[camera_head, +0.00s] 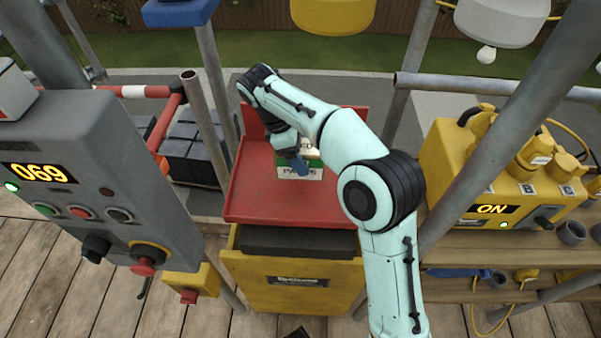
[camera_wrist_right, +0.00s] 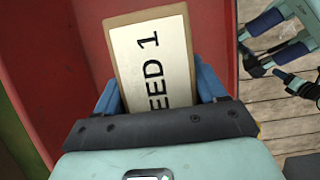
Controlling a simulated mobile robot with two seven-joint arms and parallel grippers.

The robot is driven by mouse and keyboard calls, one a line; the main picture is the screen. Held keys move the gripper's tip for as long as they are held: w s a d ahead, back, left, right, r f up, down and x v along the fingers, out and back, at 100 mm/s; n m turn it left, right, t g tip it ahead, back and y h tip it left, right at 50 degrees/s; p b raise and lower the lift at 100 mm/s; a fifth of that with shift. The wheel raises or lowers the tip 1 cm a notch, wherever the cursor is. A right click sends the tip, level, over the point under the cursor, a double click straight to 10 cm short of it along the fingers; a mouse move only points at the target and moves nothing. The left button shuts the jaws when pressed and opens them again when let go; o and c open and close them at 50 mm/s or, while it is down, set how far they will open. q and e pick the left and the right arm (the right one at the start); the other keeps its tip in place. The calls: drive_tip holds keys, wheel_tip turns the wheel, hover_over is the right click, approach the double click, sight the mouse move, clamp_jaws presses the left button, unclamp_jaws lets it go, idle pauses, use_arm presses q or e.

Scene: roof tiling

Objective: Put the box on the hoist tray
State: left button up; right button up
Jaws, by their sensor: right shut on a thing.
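The red hoist tray (camera_head: 262,200), with a raised back wall, stands in the middle of the head view. A small box (camera_head: 301,172) with a green and white label is over the tray's floor near its back; I cannot tell whether it touches the floor. My right gripper (camera_head: 296,158) is shut on the box, partly hiding it. In the right wrist view the box (camera_wrist_right: 153,62), its pale label reading "EED 1", sits between the blue fingers, with red tray around it. Pale teal, black and blue parts of mine show at that view's upper right; their finger state is unclear.
A grey control box (camera_head: 95,170) reading 069 stands at the left. A yellow unit (camera_head: 490,180) reading ON stands at the right. Scaffold poles (camera_head: 207,130) rise beside the tray. A yellow case (camera_head: 295,290) is below its front edge. The tray's front floor is clear.

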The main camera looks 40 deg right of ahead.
drive_tip(key=shift+f+b, duration=0.55)
drive_tip(key=shift+f, duration=2.25)
drive_tip(key=o, duration=1.3)
drive_tip(key=shift+f, duration=0.1)
drive_tip(key=p+v, duration=0.4)
drive_tip(key=v, duration=0.8)
